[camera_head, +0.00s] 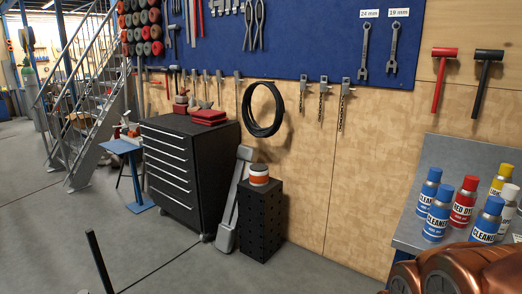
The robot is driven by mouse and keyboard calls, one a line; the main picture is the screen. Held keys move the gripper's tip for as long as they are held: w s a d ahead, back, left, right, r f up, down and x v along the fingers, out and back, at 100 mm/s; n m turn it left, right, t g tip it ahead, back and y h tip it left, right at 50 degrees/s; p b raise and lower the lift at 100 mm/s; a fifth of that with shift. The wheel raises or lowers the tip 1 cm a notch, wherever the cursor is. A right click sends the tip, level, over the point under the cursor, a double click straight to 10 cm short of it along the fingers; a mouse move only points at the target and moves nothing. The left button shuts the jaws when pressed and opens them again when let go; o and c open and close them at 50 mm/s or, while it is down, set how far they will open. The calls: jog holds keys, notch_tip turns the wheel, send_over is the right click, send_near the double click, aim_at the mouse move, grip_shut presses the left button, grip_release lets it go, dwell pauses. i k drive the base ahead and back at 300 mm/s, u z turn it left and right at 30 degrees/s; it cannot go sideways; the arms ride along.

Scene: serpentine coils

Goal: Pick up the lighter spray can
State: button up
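Several spray cans stand upright on a grey bench top at the right edge. A can with a yellow cap (503,180) stands at the back right; its label is only partly visible and seems to begin with "LIGH". In front of it are a red can labelled "RED DYE" (463,203), blue-capped cleaner cans (436,216) and (486,221), and a white-capped can (508,207) cut by the picture edge. Another blue-capped can (428,188) is at the back left. My gripper is not in view.
The grey bench (408,230) ends at its left edge. A black drawer cabinet (188,170) and a black perforated stand (260,220) line the wooden wall. Hammers (443,75) hang above the bench. Open grey floor (170,260) lies at front left.

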aim_at(486, 226)
jog(key=u, duration=2)
jog(key=k, duration=1.3)
jog(key=z, duration=1.45)
jog(key=i, duration=0.5)
jog(key=u, duration=0.05)
